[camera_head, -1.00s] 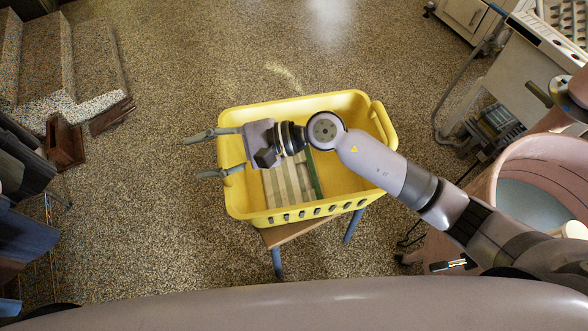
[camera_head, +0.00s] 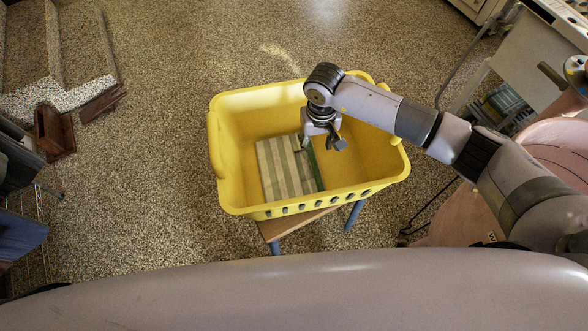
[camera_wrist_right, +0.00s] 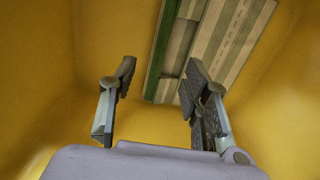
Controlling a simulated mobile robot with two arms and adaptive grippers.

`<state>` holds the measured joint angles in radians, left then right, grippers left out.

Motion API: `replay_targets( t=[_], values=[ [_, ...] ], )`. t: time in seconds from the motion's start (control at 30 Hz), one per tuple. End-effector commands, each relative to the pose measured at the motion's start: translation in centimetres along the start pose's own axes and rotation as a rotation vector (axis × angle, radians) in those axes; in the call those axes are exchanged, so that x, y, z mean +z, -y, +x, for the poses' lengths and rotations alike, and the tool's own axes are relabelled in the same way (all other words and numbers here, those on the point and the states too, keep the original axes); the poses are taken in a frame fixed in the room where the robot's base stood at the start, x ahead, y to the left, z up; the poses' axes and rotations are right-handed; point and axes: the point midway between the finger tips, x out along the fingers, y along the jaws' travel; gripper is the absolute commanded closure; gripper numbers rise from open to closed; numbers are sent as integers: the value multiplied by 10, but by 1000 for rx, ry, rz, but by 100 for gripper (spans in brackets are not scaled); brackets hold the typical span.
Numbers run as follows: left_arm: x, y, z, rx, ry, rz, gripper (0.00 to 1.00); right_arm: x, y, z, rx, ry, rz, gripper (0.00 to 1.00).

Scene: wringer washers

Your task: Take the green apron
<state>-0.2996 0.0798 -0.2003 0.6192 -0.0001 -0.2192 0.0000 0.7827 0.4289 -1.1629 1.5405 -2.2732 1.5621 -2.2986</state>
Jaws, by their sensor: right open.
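The apron (camera_head: 281,166) is a folded flat cloth with pale and grey-green stripes and a dark green edge. It lies in the yellow basket (camera_head: 232,190). It also shows at the top of the right wrist view (camera_wrist_right: 222,35). My right gripper (camera_head: 322,146) points down into the basket by the apron's right, green edge. In the right wrist view its fingers (camera_wrist_right: 161,72) are apart with nothing between them; one finger overlaps the cloth in the picture. I cannot tell whether it touches. My left gripper is not in view.
The basket stands on a small wooden stool (camera_head: 290,224) with blue-grey legs. A pink washer tub (camera_head: 550,150) stands at the right, near my right arm. Terrazzo steps (camera_head: 60,50) are at the upper left. The speckled floor left of the basket is clear.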

Motion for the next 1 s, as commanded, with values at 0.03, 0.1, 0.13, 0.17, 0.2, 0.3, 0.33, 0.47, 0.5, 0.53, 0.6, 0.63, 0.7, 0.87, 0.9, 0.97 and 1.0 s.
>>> replay_targets(
  t=[0.03, 0.1, 0.13, 0.17, 0.2, 0.3, 0.33, 0.47, 0.5, 0.53, 0.6, 0.63, 0.7, 0.87, 0.9, 0.97, 1.0],
  values=[
    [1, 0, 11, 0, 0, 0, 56, 1, 1, 17, -2, 4, 0, 57],
    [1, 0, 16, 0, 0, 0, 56, 1, 1, 28, -2, 3, 1, 57],
    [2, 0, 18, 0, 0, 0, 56, 1, 1, 32, -2, 3, 2, 57],
    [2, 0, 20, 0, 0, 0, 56, 1, 1, 35, -2, 3, 1, 57],
    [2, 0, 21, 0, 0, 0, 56, 0, 1, 38, -2, 2, 0, 57],
    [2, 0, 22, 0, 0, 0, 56, 0, 1, 42, -2, 0, 0, 57],
    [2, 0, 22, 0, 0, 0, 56, 0, 1, 43, -2, 0, 0, 57],
    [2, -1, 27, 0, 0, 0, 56, 0, 1, 51, -4, 2, 2, 57],
    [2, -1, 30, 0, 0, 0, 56, -1, 1, 57, -4, 3, 1, 57],
    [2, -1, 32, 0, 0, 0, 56, -1, 1, 61, -3, 3, 1, 57],
    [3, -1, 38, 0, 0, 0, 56, -2, 1, 73, -4, 4, 3, 57],
    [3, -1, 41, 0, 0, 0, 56, -2, 1, 78, -4, 4, 2, 57],
    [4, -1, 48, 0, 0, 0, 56, -3, 1, 89, -5, 2, 2, 57],
    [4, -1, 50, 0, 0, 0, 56, -4, 0, 95, -3, 0, 0, 57],
    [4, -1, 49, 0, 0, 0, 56, -4, 0, 94, -3, 0, 0, 57],
    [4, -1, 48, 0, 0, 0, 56, -4, 0, 94, -3, 0, 0, 57],
    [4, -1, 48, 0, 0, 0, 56, -4, 0, 94, -3, 0, 0, 57]
  ],
)
